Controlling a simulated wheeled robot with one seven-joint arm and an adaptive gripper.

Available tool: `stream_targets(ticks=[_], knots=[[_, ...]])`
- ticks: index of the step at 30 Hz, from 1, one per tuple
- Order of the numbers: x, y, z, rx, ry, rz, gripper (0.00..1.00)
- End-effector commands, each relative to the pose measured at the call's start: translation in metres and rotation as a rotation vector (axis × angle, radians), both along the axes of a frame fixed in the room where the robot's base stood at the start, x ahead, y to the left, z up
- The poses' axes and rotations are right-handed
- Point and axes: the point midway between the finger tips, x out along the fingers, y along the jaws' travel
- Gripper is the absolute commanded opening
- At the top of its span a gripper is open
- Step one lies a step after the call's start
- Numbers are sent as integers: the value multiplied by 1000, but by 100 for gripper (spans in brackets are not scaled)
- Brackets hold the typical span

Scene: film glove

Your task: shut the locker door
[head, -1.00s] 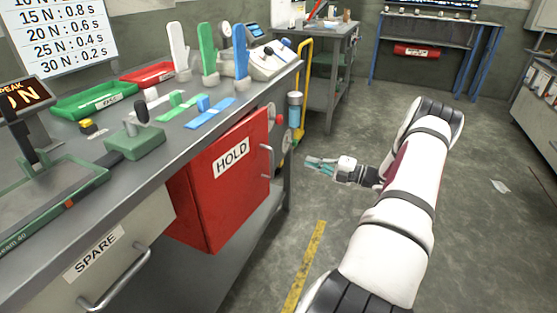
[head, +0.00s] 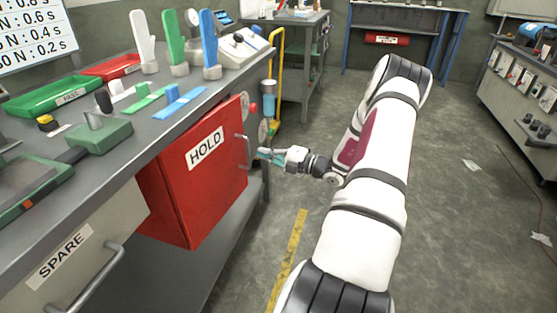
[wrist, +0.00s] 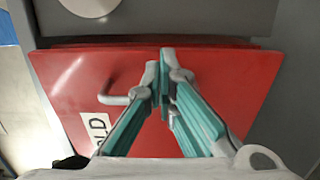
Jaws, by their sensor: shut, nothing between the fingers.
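The red locker door (head: 205,185) with its HOLD label is under the workbench; its handle (head: 243,150) is at the right edge of the door. The door also fills much of the wrist view (wrist: 80,85), with the handle (wrist: 115,98) left of the fingers. A darker red strip shows behind its top edge; I cannot tell how wide any gap is. My gripper (head: 264,154) is shut and empty, just right of the handle in the head view. Its fingertips (wrist: 161,85) are in front of the door; contact cannot be told.
The grey workbench (head: 150,140) above carries trays, glove forms and instruments. A SPARE drawer (head: 65,260) with a bar handle is left of the locker. A yellow cart frame (head: 277,85) stands beyond the gripper. The floor (head: 470,220) to the right is mostly clear.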

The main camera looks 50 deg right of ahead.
Motion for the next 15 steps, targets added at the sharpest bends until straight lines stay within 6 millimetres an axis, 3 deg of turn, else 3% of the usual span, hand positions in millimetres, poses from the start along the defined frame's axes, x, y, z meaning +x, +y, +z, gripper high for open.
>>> stream_targets(ticks=[6,15], knots=[[33,7,-1,0,-1,2,0],[46,10,0,0,0,1,0]])
